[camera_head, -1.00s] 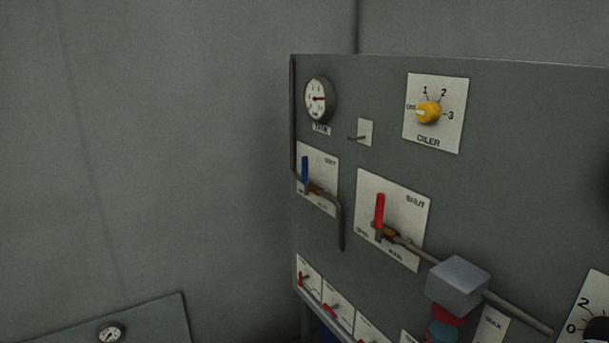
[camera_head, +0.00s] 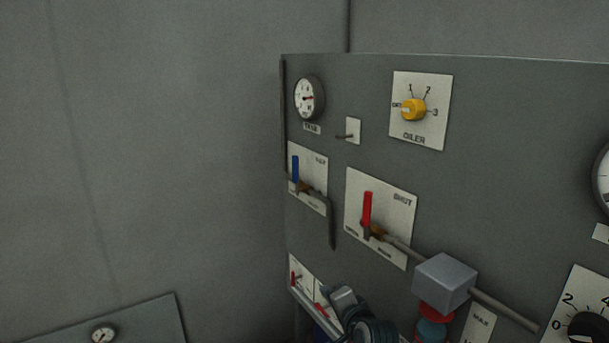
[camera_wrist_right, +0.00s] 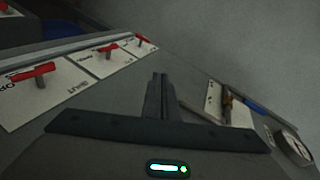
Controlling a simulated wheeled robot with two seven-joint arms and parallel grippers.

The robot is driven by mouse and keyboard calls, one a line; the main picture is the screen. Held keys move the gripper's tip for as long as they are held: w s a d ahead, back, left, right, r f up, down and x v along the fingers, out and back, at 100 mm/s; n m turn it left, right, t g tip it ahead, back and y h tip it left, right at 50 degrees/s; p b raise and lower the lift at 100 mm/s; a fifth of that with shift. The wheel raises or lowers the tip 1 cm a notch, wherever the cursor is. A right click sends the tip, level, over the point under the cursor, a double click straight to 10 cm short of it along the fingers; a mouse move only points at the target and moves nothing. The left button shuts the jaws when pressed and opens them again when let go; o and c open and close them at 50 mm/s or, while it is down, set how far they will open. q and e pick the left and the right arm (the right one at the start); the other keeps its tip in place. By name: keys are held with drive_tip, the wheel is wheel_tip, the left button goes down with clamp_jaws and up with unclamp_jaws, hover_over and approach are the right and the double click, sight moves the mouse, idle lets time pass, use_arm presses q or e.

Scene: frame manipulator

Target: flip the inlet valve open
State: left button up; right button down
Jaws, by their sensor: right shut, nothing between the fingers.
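Two lever valves sit on the grey panel (camera_head: 480,180) in the head view. One has an upright blue lever (camera_head: 295,168) on a white plate at the panel's left edge. The other has an upright red lever (camera_head: 367,209) on a white plate marked SHUT. I cannot read which is the inlet. The blue lever also shows in the right wrist view (camera_wrist_right: 257,107), to the right of the fingers. My right gripper (camera_head: 342,297) is low at the panel's left part, below both levers. Its fingers (camera_wrist_right: 158,80) are together and empty. My left gripper is out of view.
A row of small red-handled valves (camera_wrist_right: 107,48) lies below the levers, near my right gripper. A grey box (camera_head: 445,282) sits on a pipe at right. A gauge (camera_head: 309,98) and a yellow knob (camera_head: 413,109) are higher. Left of the panel is free.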

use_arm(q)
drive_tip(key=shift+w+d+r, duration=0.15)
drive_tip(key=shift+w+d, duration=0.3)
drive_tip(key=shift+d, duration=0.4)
use_arm(e)
drive_tip(key=s+r+m+t+y, duration=0.1)
drive_tip(key=r, duration=1.2)
drive_tip(key=s+d+r+m+t, duration=0.1)
drive_tip(key=s+r+m+t, duration=0.1)
drive_tip(key=r, duration=1.1)
drive_tip(key=shift+s+d+y, duration=0.2)
drive_tip(key=shift+d+y, duration=0.05)
drive_tip(key=shift+y, duration=0.15)
drive_tip(key=p, duration=0.3)
approach(297, 168)
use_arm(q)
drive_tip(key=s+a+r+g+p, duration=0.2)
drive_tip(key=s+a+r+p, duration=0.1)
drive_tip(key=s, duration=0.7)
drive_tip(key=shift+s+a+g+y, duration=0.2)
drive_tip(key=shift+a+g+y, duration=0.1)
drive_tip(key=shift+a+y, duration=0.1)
use_arm(e)
drive_tip(key=shift+x, duration=3.2)
drive_tip(key=shift+f, duration=0.1)
